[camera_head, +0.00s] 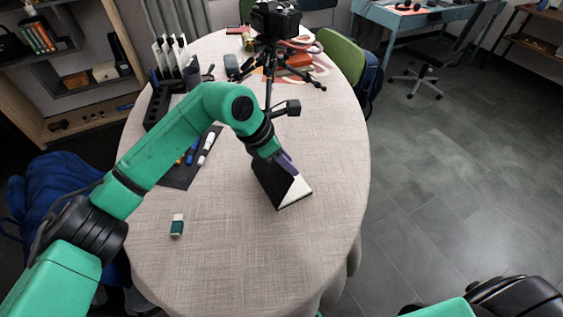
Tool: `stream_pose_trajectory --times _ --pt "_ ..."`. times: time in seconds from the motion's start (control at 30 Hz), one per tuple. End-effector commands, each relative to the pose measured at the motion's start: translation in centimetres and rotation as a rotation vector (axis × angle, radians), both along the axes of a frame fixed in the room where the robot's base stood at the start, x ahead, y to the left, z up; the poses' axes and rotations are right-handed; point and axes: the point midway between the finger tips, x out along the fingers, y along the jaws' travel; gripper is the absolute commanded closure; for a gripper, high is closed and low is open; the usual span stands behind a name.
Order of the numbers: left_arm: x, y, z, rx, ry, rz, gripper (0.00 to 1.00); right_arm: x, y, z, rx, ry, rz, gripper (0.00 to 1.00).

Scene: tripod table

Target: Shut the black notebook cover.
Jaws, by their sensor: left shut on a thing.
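The black notebook (266,184) lies on the cloth-covered table, right of the middle. Its cover stands tilted over the pages, and a white wedge of page (297,192) shows at its right side. My left gripper (287,165) is at the far upper edge of the notebook, shut on the cover. My left arm reaches in from the left, and its wrist hides part of the grip. How far the cover is from the pages is hard to tell. My right gripper is out of view; only parts of my right arm show at bottom right.
A black tripod with a camera (275,22) stands behind the notebook. A dark mat with markers (207,148) lies left, partly under my arm. A green and white eraser (177,225) lies front left. A black organizer (157,106) stands back left.

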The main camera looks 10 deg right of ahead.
Motion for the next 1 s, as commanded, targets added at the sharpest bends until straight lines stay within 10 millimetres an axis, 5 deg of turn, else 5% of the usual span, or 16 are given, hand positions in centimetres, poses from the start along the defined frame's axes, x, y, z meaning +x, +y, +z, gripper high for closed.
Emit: stream_pose_trajectory --times 0.7,0.8,1.0 --pt "0.2 -2.0 -1.3 0.002 0.001 0.000 0.73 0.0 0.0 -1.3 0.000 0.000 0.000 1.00" --pt "0.2 -2.0 -1.3 0.002 0.001 0.000 0.32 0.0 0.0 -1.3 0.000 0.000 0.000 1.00" --pt "0.2 -2.0 -1.3 0.001 0.000 0.000 0.32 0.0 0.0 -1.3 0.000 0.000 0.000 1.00"
